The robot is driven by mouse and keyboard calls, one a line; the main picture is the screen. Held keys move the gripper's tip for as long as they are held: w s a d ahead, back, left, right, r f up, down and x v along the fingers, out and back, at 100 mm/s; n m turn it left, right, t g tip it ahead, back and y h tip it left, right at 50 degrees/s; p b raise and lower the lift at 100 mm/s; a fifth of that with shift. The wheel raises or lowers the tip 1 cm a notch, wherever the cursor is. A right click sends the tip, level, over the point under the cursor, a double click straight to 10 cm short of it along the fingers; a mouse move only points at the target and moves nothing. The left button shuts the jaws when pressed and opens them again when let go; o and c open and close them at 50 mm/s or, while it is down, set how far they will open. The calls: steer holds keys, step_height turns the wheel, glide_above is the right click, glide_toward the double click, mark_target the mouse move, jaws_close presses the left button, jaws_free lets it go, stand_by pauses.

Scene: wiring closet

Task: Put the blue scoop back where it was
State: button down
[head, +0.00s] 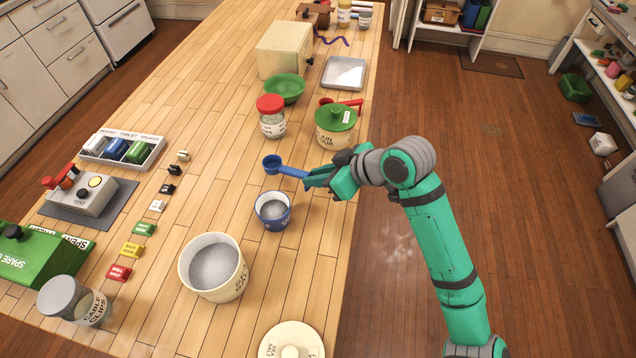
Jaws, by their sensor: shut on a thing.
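The blue scoop (272,164) is in my gripper (312,179), which is shut on its handle. The scoop's bowl points left, and it is held over the wooden counter, above and behind the small blue-rimmed pot in the picture. That pot (258,213) is open and holds grey-white grains. A larger cream pot (197,284) with the same kind of grains stands open to its lower left. A cream lid marked sea salt (291,345) lies at the counter's near edge. I cannot tell whether the scoop's bowl holds anything.
A green-lidded plain flour pot (335,138) with a red scoop (352,102) by it stands close behind my gripper. A red-lidded jar (271,125) and green bowl (286,88) stand farther back. Small colored clips line the left. Counter (222,180) left of the scoop is clear.

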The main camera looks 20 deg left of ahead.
steer(key=shift+w+f, duration=0.15)
steer(key=shift+f, duration=1.55)
steer(key=c, duration=1.7)
jaws_free()
steer(key=shift+f, duration=0.1)
steer(key=shift+o, duration=0.2)
steer(key=v, duration=1.2)
steer(key=shift+d, duration=0.1)
